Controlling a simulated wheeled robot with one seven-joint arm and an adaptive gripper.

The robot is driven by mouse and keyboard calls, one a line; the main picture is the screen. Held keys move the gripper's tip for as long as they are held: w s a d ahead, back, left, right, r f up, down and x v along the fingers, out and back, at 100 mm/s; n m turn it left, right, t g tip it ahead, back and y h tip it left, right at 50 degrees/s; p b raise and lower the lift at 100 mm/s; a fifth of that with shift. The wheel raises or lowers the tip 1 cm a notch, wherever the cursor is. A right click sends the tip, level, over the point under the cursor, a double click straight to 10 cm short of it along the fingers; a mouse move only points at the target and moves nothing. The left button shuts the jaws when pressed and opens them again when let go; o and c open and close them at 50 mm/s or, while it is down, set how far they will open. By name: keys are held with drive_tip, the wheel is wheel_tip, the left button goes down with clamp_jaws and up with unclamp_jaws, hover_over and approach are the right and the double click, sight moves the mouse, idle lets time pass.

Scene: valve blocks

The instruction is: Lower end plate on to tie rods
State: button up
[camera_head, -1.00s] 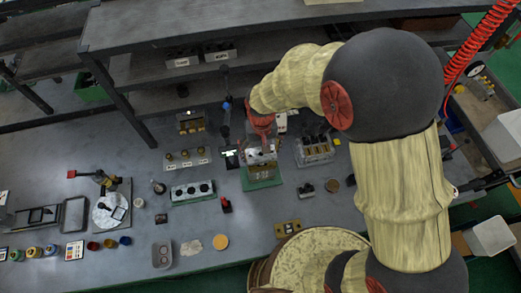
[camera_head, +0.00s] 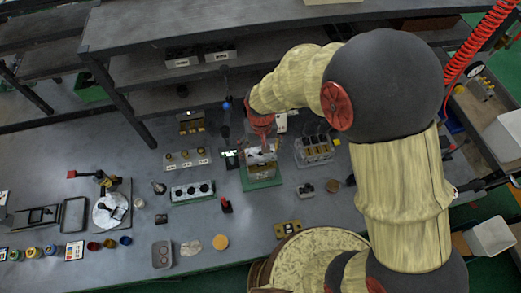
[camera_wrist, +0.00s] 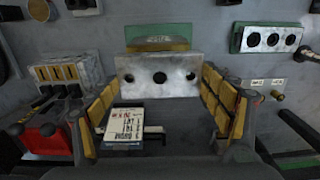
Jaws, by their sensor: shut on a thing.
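The end plate (camera_wrist: 158,76) is a grey metal block with dark holes, seen between my fingertips in the wrist view. My gripper (camera_wrist: 164,82) is shut on it, with yellow pads at its left and right sides. In the head view my gripper (camera_head: 262,138) points down over the green base (camera_head: 264,184) at the centre of the bench, with the metal work at its tip. The tie rods are not distinct in either view. I cannot tell whether the plate touches what lies under it.
A block with three dark holes (camera_head: 193,191) stands to the left. A clear-sided rack (camera_head: 315,150) stands close on the right. A small red-topped item (camera_head: 226,206) lies in front. The shelf (camera_head: 200,66) is behind.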

drive_tip(key=shift+f+b, duration=0.8)
drive_tip(key=shift+f, duration=0.4)
